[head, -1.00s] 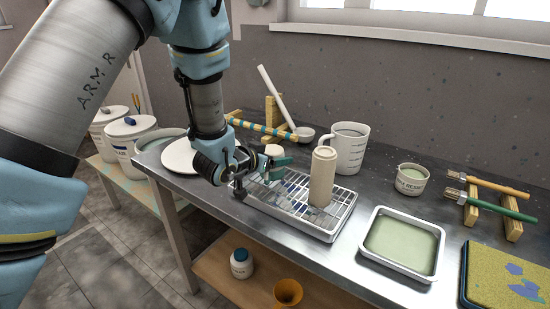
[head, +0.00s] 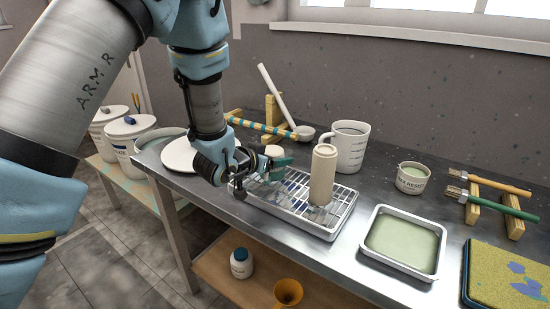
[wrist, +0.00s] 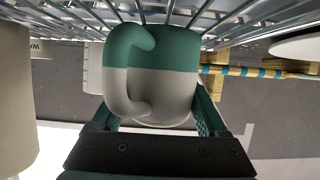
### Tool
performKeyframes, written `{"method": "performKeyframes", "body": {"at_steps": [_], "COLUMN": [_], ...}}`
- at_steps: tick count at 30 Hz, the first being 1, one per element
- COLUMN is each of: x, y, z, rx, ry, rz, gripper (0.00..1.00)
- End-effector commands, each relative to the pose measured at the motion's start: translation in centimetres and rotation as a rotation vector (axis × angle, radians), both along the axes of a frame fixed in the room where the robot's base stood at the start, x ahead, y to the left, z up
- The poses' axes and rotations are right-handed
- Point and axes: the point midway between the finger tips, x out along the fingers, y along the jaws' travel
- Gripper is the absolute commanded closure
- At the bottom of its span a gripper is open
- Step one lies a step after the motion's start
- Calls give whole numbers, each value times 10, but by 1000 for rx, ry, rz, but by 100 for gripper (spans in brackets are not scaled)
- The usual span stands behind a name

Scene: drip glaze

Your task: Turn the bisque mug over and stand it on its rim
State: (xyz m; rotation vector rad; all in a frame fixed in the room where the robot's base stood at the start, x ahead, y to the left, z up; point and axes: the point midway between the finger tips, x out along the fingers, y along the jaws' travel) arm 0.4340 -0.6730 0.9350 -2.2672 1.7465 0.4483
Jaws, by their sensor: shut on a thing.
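The mug (wrist: 150,85) is between my gripper's fingers, with its handle facing the wrist camera. It has a dark green band on one end and bare pale bisque on the other. The wrist picture is upside down, so the green end is lower, at or just above the wire rack (head: 338,216); contact is unclear. In the head view the mug's pale upper end (head: 273,150) shows behind the teal fingers. My gripper (head: 278,166) reaches in level from the left, shut on the mug (wrist: 160,100). The mug's opening is hidden.
A tall beige cylinder (head: 323,175) stands on the rack right of my gripper. A measuring jug (head: 348,148) and a ladle on a wooden stand (head: 273,108) are behind. A green glaze tray (head: 402,243) lies to the right. A white disc (head: 178,157) is at left.

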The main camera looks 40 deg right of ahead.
Motion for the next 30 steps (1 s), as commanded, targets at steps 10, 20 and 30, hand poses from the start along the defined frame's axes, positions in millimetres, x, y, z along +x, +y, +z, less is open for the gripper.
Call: {"method": "performKeyframes", "body": {"at_steps": [10, 20, 30], "x": [0, -4, -19], "y": [0, 15, 71], "z": [0, 5, 30], "rx": [0, 0, -2], "ry": [0, 0, 0], "rz": [0, 1, 2], "gripper": [0, 0, 0]}}
